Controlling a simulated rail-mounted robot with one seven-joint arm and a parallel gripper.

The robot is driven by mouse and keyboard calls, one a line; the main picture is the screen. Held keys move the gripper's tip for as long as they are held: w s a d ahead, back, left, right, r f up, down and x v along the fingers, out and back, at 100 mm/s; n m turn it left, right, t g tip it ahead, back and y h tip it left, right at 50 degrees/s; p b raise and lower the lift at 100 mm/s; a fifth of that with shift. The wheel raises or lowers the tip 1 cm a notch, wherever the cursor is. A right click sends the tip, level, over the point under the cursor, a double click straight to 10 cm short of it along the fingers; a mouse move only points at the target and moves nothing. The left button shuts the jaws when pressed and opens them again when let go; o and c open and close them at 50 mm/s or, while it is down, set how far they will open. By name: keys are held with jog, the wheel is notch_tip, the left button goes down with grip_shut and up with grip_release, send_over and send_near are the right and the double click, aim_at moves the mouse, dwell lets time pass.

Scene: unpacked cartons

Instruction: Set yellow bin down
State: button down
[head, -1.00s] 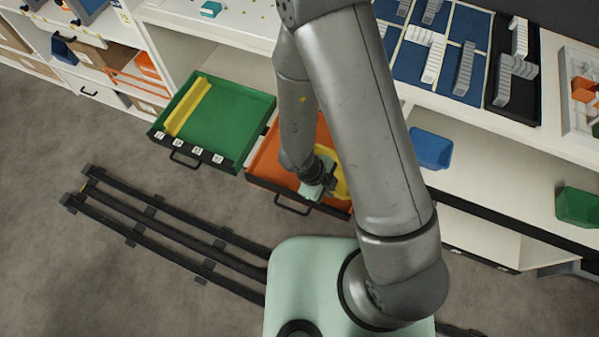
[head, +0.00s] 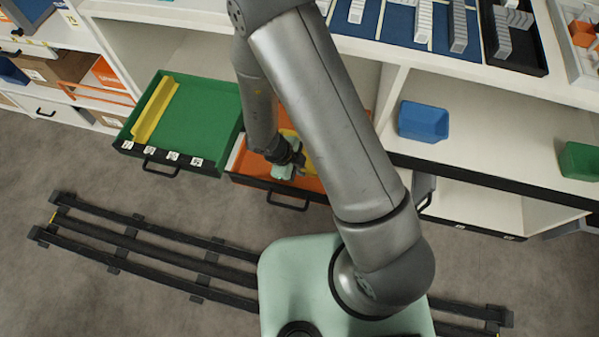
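A yellow bin (head: 308,151) shows in part in the head view, at the pulled-out orange drawer (head: 240,157). My upper arm hides much of it, so I cannot tell if it rests on the drawer floor or hangs just above. My gripper (head: 286,171), with pale green fingers, points down over the drawer at the left edge of the yellow bin. The fingers are small and partly covered, so their grip on the bin is unclear.
A green drawer (head: 200,115) stands open to the left, with a long yellow piece (head: 154,108) in it. A blue bin (head: 423,121) and a green bin (head: 580,160) stand on the right shelf. Dark floor rails (head: 150,240) run in front.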

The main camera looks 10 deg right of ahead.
jog(key=shift+f, duration=0.15)
jog(key=c, duration=1.7)
grip_release()
jog(key=p+v, duration=0.3)
jog(key=v, duration=0.9)
jog(key=shift+p, duration=0.4)
